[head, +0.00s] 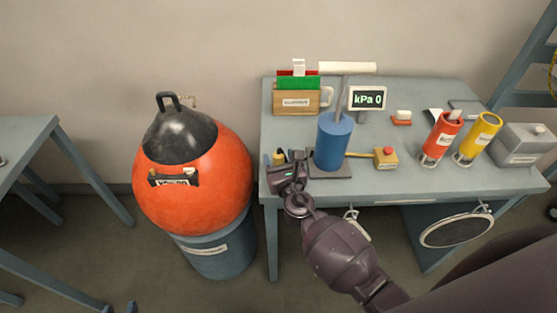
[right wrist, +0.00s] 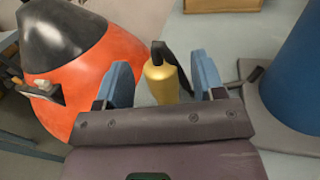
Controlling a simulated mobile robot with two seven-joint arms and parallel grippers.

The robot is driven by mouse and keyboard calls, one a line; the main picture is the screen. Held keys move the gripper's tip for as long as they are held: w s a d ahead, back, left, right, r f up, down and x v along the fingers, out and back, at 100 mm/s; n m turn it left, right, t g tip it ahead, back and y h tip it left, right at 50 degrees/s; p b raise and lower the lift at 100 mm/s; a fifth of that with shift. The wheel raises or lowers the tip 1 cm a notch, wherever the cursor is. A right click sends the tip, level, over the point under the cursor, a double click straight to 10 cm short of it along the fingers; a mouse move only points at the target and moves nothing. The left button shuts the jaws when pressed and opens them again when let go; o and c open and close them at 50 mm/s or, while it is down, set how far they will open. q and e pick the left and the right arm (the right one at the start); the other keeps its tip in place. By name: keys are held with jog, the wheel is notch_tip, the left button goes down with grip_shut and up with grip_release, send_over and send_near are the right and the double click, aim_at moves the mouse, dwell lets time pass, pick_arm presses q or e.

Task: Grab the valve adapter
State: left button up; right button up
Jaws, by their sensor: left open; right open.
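A brass-yellow cylinder with a black top, which looks like the valve adapter (right wrist: 160,82), stands on the table between the two blue fingers of my right gripper (right wrist: 163,76) in the right wrist view. The fingers are open, with a gap on either side of it. In the head view the adapter (head: 279,158) shows as a small yellow piece at the table's front left, partly hidden by my right gripper (head: 290,160). My left gripper is not in view.
The orange buoy (head: 195,175) on its blue stand is close left of my right gripper. The blue pump cylinder (head: 334,142) is close on the right. A wooden box (head: 296,103) stands behind. Red (head: 441,137) and yellow (head: 480,136) canisters stand further right.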

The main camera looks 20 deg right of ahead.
jog(key=shift+w, duration=1.4)
pick_arm(q)
jog(key=shift+s+a+f, duration=0.1)
jog(key=shift+s+f, duration=0.15)
pick_arm(e)
jog(key=shift+d, duration=0.1)
jog(key=c, duration=1.1)
pick_arm(q)
jog(key=shift+w+r, duration=0.1)
jog(key=shift+w, duration=0.05)
pick_arm(e)
jog(key=shift+r, duration=0.1)
